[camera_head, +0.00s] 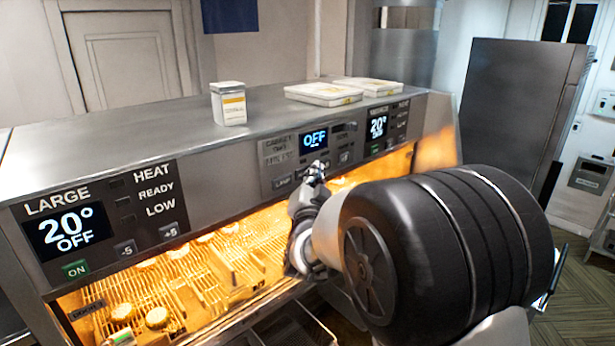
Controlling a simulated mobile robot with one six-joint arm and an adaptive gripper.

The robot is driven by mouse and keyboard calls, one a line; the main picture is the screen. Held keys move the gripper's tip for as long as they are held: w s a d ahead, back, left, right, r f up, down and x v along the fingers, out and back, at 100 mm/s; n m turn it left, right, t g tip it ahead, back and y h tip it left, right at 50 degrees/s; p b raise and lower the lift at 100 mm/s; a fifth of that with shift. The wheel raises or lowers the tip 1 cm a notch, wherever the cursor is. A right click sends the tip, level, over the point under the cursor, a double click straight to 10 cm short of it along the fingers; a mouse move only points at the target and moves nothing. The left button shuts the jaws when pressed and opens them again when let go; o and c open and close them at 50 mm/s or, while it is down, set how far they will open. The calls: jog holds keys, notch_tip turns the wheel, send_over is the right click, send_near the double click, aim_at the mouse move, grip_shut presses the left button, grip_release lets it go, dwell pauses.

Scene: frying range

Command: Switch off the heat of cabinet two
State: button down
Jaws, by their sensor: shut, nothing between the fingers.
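The middle control panel (270,180) on the front of the steel range has small lettering at its upper left that looks like "CABINET TWO". Its lit blue display (313,139) reads OFF. A button marked LAMP (283,182) sits low on this panel, and other small buttons lie to the right, partly hard to read. My gripper (316,168) is shut and empty, with its tips just below the display, over the panel's lower part. It hides some of the buttons there. I cannot tell whether the tips touch the panel.
A left panel (100,190) reads LARGE, 20° OFF, with a green ON button (76,269). A right panel (378,126) also shows 20°. A carton (229,103) and flat boxes (325,94) stand on top. Below, the orange-lit interior (215,262) holds racks and food.

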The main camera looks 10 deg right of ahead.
jog(key=shift+s+d+f+b, duration=0.1)
jog(key=shift+s+b, duration=0.05)
jog(key=shift+b, duration=0.3)
jog(key=shift+s+d, duration=0.1)
jog(key=shift+s, duration=0.1)
jog(key=s+d+b, duration=0.2)
jog(key=s, duration=0.1)
jog(key=s+d+b, duration=0.1)
jog(key=s+b, duration=0.1)
jog(key=shift+d, duration=0.15)
dwell(0.4)
